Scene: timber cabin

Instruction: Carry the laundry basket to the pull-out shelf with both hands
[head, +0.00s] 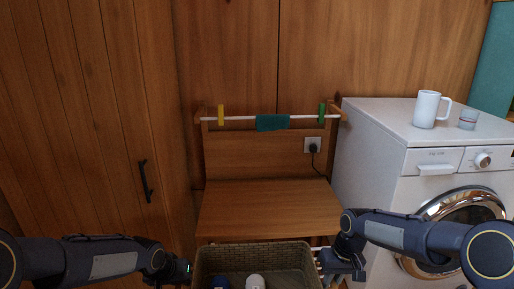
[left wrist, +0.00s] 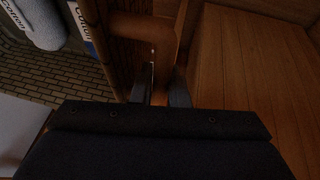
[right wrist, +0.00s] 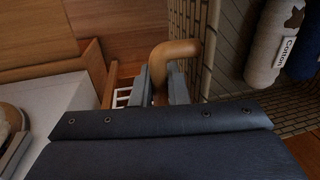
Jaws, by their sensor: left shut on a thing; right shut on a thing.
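My right gripper (right wrist: 162,88) is shut on the other wooden handle (right wrist: 178,50) at the right side. The pull-out shelf (head: 268,205) is a flat wooden board just beyond the basket, with nothing on it. The basket's near edge is out of view.
A rail with a teal cloth (head: 272,122) runs above the shelf. A cabinet door with a black handle (head: 145,181) is at left.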

